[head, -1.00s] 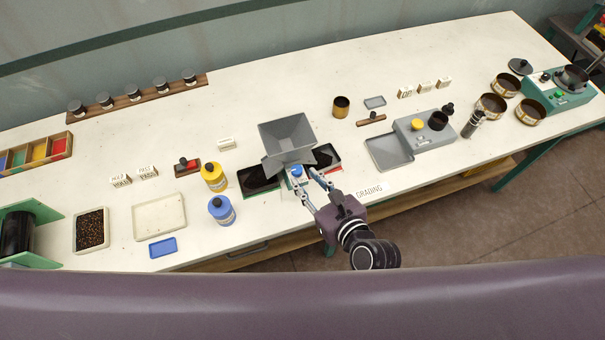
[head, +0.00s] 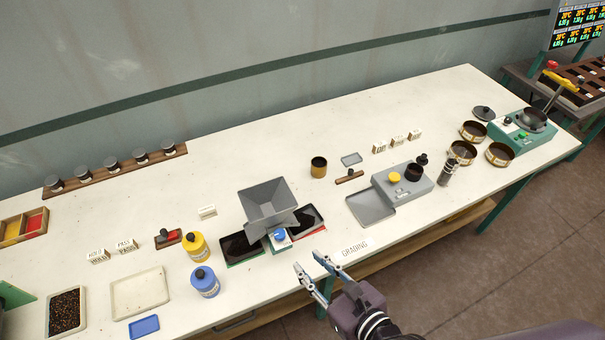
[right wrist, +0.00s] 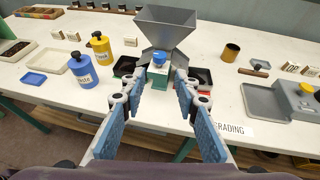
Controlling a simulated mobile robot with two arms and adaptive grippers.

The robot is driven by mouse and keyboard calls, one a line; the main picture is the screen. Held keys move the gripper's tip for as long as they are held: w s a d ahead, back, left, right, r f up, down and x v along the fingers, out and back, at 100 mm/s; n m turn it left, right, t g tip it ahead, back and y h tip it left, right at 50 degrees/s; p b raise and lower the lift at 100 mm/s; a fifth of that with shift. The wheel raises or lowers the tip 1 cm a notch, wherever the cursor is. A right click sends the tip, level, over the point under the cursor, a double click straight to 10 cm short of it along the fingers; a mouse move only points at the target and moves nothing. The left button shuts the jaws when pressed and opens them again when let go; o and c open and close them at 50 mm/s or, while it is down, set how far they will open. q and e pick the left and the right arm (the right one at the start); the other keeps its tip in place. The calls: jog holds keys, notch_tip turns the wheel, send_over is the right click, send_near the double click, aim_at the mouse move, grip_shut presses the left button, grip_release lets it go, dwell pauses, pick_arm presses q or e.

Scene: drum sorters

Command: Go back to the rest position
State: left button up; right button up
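My right gripper (head: 309,272) is open and empty in the head view, off the front edge of the white table (head: 330,110). In the right wrist view its two blue-padded fingers (right wrist: 160,110) are spread apart, with the sorter beyond them. The sorter has a grey hopper (head: 268,203) and a blue knob (head: 280,235) on a small base. Dark trays, one green-edged (head: 240,249) and one red-edged (head: 308,218), stand on either side of it. The gripper is apart from the sorter. My left gripper is in neither view.
A yellow bottle (head: 195,247) and a blue bottle (head: 205,282) stand left of the sorter. A grey device (head: 405,186) with a flat pan (head: 371,208) is to the right. A GRADING label (head: 355,248) lies near the front edge. Floor is free in front of the table.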

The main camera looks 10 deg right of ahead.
jog(key=s+d+f+m+g+h+b, duration=0.1)
jog(key=d+f+m+b, duration=0.15)
jog(key=f+m, duration=0.7)
jog(key=s+d+f+m+g+h+b, duration=0.1)
jog(key=s+d+f+m+b, duration=0.2)
jog(key=f, duration=1.1)
jog(key=d+f+m+h+b, duration=0.1)
jog(key=f+m+b, duration=0.2)
jog(key=f+m, duration=0.7)
jog(key=s+d+f+m+g+h+b, duration=0.1)
jog(key=s+d+f+m+g+b, duration=0.2)
jog(key=f, duration=0.5)
jog(key=s+d+f+m+g+h, duration=0.1)
jog(key=s+d+f+m, duration=0.25)
jog(key=s+f, duration=0.4)
jog(key=s+d+f+m+g+h+b, duration=0.1)
jog(key=s+d+f+m+g+b, duration=0.2)
jog(key=s+f+m, duration=0.7)
jog(key=s+d+f+g, duration=0.1)
jog(key=s+f+g, duration=0.1)
jog(key=s, duration=0.2)
jog(key=shift+s+d+f, duration=0.15)
jog(key=shift+d+f, duration=0.1)
jog(key=shift+f, duration=0.1)
